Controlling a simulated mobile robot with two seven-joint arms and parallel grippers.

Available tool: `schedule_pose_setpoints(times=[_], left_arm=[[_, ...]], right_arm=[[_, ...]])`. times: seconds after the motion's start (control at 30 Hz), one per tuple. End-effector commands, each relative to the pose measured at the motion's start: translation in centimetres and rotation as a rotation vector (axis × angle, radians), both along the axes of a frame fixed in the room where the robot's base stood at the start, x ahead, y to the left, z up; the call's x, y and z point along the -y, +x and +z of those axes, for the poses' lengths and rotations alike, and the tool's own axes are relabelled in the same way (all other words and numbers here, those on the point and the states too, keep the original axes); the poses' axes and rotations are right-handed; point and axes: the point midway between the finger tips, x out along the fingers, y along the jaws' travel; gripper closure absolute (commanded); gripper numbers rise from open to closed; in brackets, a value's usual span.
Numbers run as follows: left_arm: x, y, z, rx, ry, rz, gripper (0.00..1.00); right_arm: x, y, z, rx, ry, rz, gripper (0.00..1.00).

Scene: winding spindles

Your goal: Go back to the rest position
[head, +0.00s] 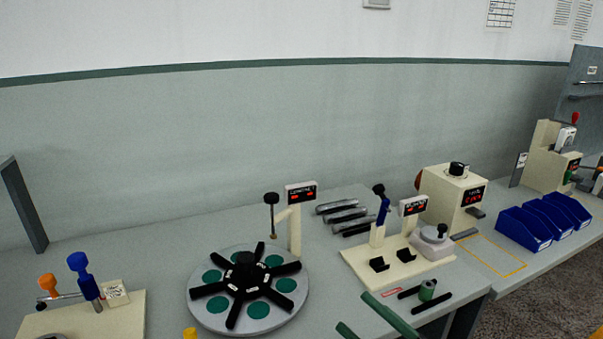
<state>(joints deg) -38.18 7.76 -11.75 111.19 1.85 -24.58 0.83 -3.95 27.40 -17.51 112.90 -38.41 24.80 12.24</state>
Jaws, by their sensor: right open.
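My right gripper (354,313) comes in at the bottom edge, right of centre. Two dark green fingers show, apart, with nothing seen between them. They are near the front of the bench (150,258), between the round indexing plate (263,318) and a small green spindle (428,290). The spindle stands between two short black bars, to the right of the fingers, apart from them. The rest of my right arm is out of the picture. My left gripper is not in view.
A cream fixture (360,268) with black cradles and a lever stands behind the fingers. A cream box with a dial (455,197) and blue bins (523,229) are to the right. A fixture with blue and orange handles (79,263) is at left. Bare bench lies behind it.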

Motion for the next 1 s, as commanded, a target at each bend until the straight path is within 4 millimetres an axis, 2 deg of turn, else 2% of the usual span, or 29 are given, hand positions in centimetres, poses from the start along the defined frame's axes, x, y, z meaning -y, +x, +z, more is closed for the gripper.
schedule_pose_setpoints(times=[0.07,0.1,0.17,0.2,0.3,0.43,0.5,0.57,1.0], left_arm=[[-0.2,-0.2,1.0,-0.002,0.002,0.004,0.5],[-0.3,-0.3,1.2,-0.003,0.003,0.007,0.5],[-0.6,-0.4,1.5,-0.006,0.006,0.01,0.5],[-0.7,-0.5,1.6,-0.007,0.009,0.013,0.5],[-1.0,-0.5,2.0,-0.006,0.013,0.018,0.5],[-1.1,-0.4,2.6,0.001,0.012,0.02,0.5],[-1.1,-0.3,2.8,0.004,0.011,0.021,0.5],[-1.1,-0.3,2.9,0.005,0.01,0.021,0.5],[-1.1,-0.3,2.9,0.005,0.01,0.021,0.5]], right_arm=[[2.3,0.6,-3.8,-0.237,0.135,-0.157,0.32],[3.5,0.5,-6.4,-0.363,0.19,-0.236,0.32],[5.1,-0.4,-10.7,-0.553,0.258,-0.349,0.32],[5.9,-1.5,-13.5,-0.672,0.294,-0.412,0.32],[7.1,-5.2,-19.7,-0.942,0.358,-0.541,0.32],[7.4,-10.5,-25.3,-1.212,0.404,-0.646,0.32],[7.3,-12.7,-27.1,-1.311,0.418,-0.679,0.32],[7.2,-14.1,-28.1,-1.371,0.426,-0.696,0.32],[7.2,-14.3,-28.2,-1.378,0.427,-0.699,0.32]])
